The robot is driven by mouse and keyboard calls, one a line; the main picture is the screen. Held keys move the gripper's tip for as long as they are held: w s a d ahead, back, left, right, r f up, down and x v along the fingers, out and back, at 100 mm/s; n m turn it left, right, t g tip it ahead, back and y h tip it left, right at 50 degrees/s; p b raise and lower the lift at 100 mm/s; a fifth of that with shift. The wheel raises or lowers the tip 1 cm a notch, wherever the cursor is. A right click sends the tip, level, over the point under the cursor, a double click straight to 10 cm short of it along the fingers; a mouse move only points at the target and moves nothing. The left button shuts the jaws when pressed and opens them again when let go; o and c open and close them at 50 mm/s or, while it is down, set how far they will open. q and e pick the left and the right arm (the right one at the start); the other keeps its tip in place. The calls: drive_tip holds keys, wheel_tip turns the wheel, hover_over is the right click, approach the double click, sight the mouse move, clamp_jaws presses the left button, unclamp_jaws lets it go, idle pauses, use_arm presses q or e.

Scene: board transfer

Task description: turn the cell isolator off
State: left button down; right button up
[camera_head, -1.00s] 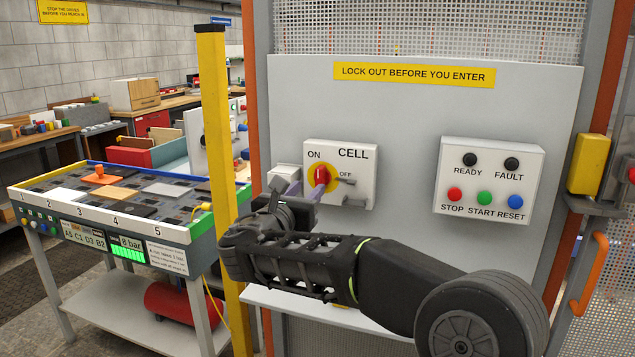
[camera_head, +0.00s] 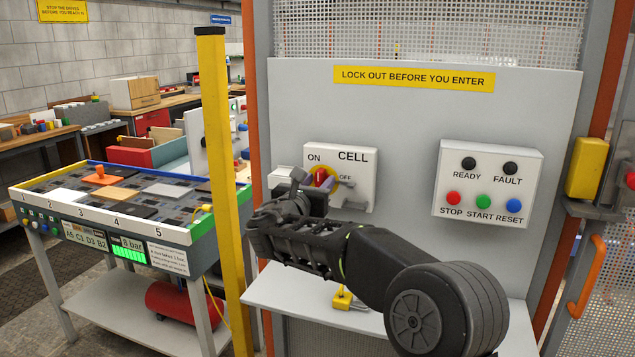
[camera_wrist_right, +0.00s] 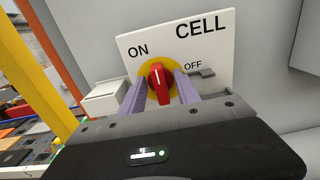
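The cell isolator is a white box (camera_head: 357,160) marked CELL, with ON at upper left and OFF to the right. Its red handle (camera_wrist_right: 160,92) on a yellow disc (camera_wrist_right: 145,74) stands roughly upright in the right wrist view, its white mark toward the ON side. My right gripper (camera_wrist_right: 161,88) has one purple-grey finger on each side of the handle, with gaps showing; it looks open. In the head view the right gripper (camera_head: 317,184) partly hides the handle (camera_head: 320,176). A grey tab (camera_wrist_right: 203,73) sticks out below OFF. My left gripper is not in view.
A button box (camera_head: 488,183) with READY, FAULT, STOP, START and RESET is at right on the panel. A yellow post (camera_head: 216,130) stands left of the panel. A yellow padlock-like item (camera_head: 342,298) is by the shelf (camera_head: 285,290) below. A board table (camera_head: 110,205) stands at left.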

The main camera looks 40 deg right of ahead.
drive_tip(key=shift+c, duration=0.6)
clamp_jaws()
